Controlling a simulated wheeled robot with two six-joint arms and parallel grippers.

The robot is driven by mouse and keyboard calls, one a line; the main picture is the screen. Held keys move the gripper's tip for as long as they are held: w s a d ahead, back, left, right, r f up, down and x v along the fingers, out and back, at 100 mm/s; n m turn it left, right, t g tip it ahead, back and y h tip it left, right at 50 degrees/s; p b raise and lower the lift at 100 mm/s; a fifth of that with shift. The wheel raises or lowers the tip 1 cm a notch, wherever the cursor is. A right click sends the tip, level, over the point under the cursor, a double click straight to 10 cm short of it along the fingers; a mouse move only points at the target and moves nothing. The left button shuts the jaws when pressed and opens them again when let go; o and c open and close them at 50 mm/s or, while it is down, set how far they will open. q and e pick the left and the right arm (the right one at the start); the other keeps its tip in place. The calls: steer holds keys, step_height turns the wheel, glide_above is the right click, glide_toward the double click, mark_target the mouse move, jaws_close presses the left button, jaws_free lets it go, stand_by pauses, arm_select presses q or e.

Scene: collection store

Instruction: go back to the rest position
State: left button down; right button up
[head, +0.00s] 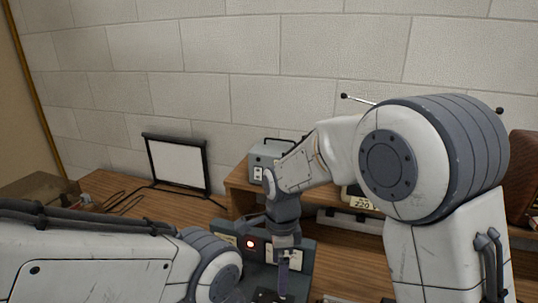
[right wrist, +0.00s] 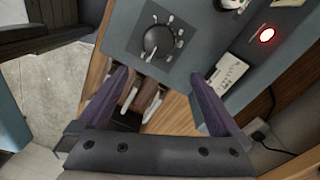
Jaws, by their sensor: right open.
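My right gripper (right wrist: 166,88) is open in the right wrist view, its two purple fingers spread with nothing between them. In the head view it points down (head: 283,278) in front of a blue-grey control box (head: 304,252) with a lit red lamp (head: 250,243). In the wrist view a black dial (right wrist: 160,40) on a dark square plate lies beyond the fingertips, and the red lamp shows at the upper right. I cannot tell whether the gripper touches the box. My left arm crosses the lower left of the head view; its gripper is out of sight.
A wooden bench (head: 110,187) runs along a block wall. A white screen in a black frame (head: 178,164) stands at the back, cables lie at its left, and a grey instrument (head: 268,152) sits on a raised wooden shelf. A brown case (head: 526,175) is at the right edge.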

steer(key=s+d+f+n+t, duration=0.15)
steer(key=s+d+n, duration=0.25)
steer(key=d+n, duration=0.4)
steer(key=s+d+n+t, duration=0.2)
steer(key=s+d+n, duration=0.2)
steer(key=d+n, duration=0.5)
steer(key=s+a+r+n+g, duration=0.1)
steer(key=s+a+r+n, duration=0.1)
steer(key=s+a, duration=0.5)
steer(key=s+a+r+n+g, duration=0.2)
steer(key=s+a+r+n, duration=0.1)
steer(key=s+a+n, duration=0.2)
steer(key=s+a, duration=0.1)
steer(key=a, duration=0.1)
steer(key=shift+s+a+r+y, duration=0.3)
steer(key=shift+s+y, duration=0.05)
steer(key=shift+y, duration=0.05)
